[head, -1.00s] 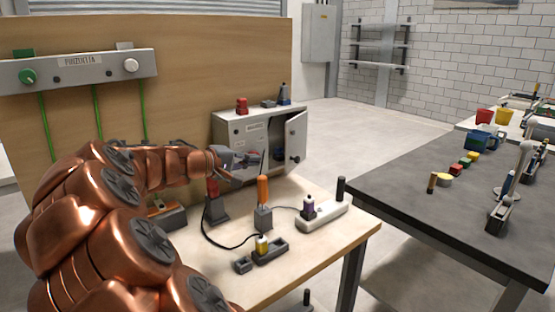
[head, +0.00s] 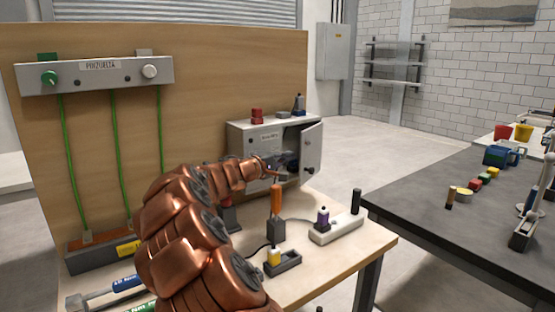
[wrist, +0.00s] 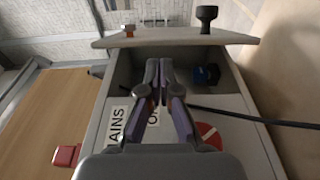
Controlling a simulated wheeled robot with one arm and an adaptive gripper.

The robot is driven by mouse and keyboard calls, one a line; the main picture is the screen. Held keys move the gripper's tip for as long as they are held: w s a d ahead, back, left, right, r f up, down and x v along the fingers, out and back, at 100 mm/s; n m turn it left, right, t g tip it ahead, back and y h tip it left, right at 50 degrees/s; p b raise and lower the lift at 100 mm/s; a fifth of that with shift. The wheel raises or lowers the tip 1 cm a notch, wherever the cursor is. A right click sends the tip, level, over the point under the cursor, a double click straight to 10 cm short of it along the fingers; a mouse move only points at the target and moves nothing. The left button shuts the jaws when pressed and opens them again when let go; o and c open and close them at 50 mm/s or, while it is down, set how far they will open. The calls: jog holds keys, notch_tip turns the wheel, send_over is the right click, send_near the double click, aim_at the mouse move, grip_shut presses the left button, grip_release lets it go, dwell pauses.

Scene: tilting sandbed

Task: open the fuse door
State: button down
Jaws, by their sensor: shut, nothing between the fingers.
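The grey fuse cabinet (head: 262,139) stands at the back of the bench. Its fuse door (head: 312,150) is swung open at the right and carries a dark knob (head: 310,170). In the wrist view the door (wrist: 225,40) is seen nearly edge-on across the top, with its black knob (wrist: 207,15) on the far side. My gripper (head: 275,170) is in front of the cabinet opening. In the wrist view my gripper (wrist: 158,66) is shut and empty, with the dark interior (wrist: 185,88) and a blue part (wrist: 206,75) beyond it.
An orange-handled tool (head: 276,200) stands upright on the bench below my gripper. A white block with a purple plug (head: 323,216) lies to its right. A red block (head: 257,113) sits on the cabinet. A dark table (head: 425,225) stands to the right.

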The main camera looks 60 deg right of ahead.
jog(key=shift+x, duration=1.3)
jog(key=shift+s+f+b, duration=0.1)
jog(key=shift+s+b, duration=0.05)
jog(key=shift+b, duration=0.25)
